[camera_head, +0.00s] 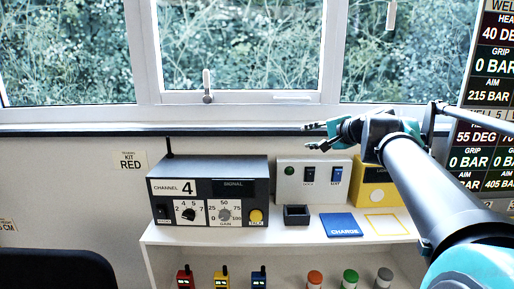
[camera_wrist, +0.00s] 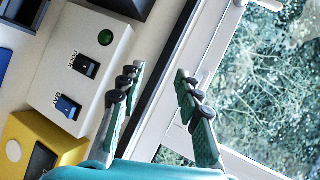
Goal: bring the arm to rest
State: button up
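My arm reaches in from the right in the head view, and my gripper (camera_head: 312,136) points left in front of the window sill, above the shelf unit. In the wrist view my gripper (camera_wrist: 160,80) shows two green-padded fingers spread apart with nothing between them. It is open and empty. Behind the fingers are the dark sill edge and the window frame. The gripper touches nothing that I can see.
Below stand a radio box (camera_head: 208,192) marked CHANNEL 4, a white switch box (camera_head: 305,180) and a yellow box (camera_head: 372,194). A blue CHARGE pad (camera_head: 341,225) and small black tray (camera_head: 296,215) lie on the white shelf (camera_head: 200,236). A sign board (camera_head: 492,100) stands right.

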jog(key=s+a+f+n+g+h, duration=0.15)
jog(key=s+f+n+g, duration=0.35)
jog(key=f, duration=1)
jog(key=s+f+n+g+h, duration=0.2)
jog(key=s+f+n, duration=0.3)
jog(key=f, duration=1.1)
jog(key=s+d+f+n+g+h, duration=0.1)
jog(key=s+d+f+h, duration=0.2)
jog(key=s+f, duration=0.3)
jog(key=shift+s+d+f, duration=0.4)
jog(key=shift+s, duration=0.3)
